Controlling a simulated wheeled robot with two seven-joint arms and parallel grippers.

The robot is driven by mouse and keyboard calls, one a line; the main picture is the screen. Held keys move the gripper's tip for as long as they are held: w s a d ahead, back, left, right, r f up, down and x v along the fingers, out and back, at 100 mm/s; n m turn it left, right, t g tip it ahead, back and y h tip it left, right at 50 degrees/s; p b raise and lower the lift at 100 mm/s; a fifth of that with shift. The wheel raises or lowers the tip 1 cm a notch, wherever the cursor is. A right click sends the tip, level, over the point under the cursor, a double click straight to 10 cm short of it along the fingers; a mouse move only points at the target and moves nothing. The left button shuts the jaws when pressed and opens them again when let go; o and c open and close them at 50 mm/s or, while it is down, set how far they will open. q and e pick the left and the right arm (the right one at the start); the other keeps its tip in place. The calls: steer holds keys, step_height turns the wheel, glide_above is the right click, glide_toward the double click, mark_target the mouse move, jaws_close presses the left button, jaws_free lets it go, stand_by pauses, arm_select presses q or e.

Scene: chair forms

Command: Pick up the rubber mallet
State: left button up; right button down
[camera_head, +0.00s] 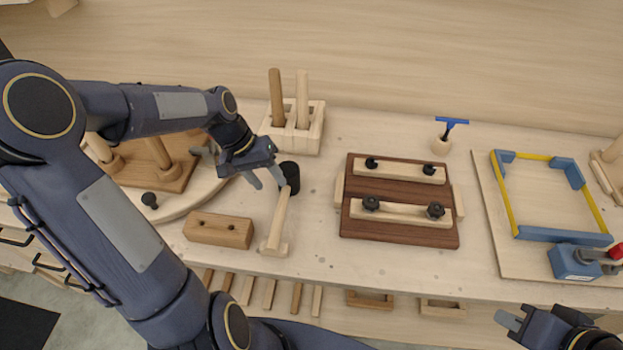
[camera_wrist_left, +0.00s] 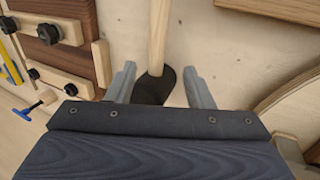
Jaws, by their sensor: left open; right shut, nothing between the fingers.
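The rubber mallet has a black head (camera_head: 289,174) and a pale wooden handle (camera_head: 279,219) that runs toward the front of the bench, its end at a small wooden rest (camera_head: 273,248). My left gripper (camera_head: 267,181) is open right beside the head. In the left wrist view the black head (camera_wrist_left: 153,88) and handle (camera_wrist_left: 158,38) show between the two spread fingers (camera_wrist_left: 160,88), partly hidden by the gripper body. I cannot tell whether the fingers touch the mallet. My right gripper (camera_head: 511,323) is shut and empty at the bottom right.
A wooden block (camera_head: 219,229) lies left of the handle. A holder with upright handles (camera_head: 308,136) stands behind. A clamped brown panel (camera_head: 400,238) lies to the right, with a blue-and-yellow frame (camera_head: 508,195) beyond.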

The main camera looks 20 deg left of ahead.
mark_target(281, 198)
arm_select(q)
steer(key=x, duration=0.2)
steer(key=p+x, duration=0.1)
steer(key=x, duration=0.4)
steer(key=shift+s+d, duration=0.2)
steer(key=shift+d, duration=0.2)
steer(key=shift+w+f, duration=0.1)
steer(key=shift+f, duration=0.2)
jaws_close()
